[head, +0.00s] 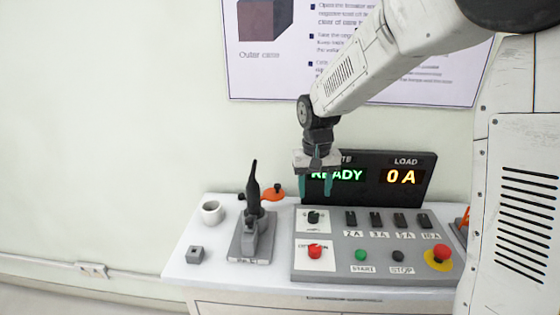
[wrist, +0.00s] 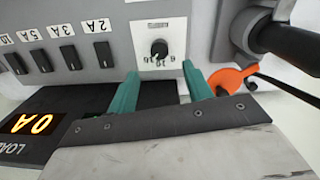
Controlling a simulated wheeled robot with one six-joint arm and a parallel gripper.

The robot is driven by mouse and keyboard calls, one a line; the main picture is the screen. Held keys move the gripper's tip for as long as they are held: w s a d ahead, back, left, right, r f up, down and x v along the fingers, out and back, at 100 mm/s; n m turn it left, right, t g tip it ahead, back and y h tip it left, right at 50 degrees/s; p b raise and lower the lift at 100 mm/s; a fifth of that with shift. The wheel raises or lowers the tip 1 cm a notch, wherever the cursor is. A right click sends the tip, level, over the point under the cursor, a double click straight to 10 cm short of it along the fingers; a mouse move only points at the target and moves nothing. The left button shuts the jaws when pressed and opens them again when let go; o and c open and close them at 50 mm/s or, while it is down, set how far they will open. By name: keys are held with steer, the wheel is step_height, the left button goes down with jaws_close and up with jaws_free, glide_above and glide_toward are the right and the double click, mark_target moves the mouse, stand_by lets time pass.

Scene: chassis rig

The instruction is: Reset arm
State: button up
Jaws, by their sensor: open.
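My gripper (head: 315,186) has two teal fingers, apart and empty. It hangs in front of the display, above the back left part of the grey control panel (head: 341,271). In the wrist view my gripper (wrist: 158,88) has its fingertips just short of a black rotary knob (wrist: 159,49) on a white plate, with no contact seen. That knob also shows in the head view (head: 313,217). The display (head: 420,196) reads READY, partly hidden by my gripper, and LOAD 0 A.
A lever device (head: 252,238) with an upright black handle stands left of the panel. A white cup (head: 212,212), a small grey block (head: 195,255) and an orange part (head: 273,193) are near it. A red knob (head: 314,251) and emergency button (head: 438,254) sit on the panel.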

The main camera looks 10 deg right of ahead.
steer(key=s+d+r, duration=0.1)
steer(key=s+r, duration=0.2)
steer(key=s, duration=0.7)
steer(key=s+d+r+n+t, duration=0.1)
steer(key=s+r, duration=0.3)
steer(key=s, duration=0.6)
steer(key=s+d+r, duration=0.1)
steer(key=s+r, duration=0.2)
steer(key=s, duration=0.7)
steer(key=shift+s+r+n, duration=0.25)
steer(key=shift+n, duration=0.15)
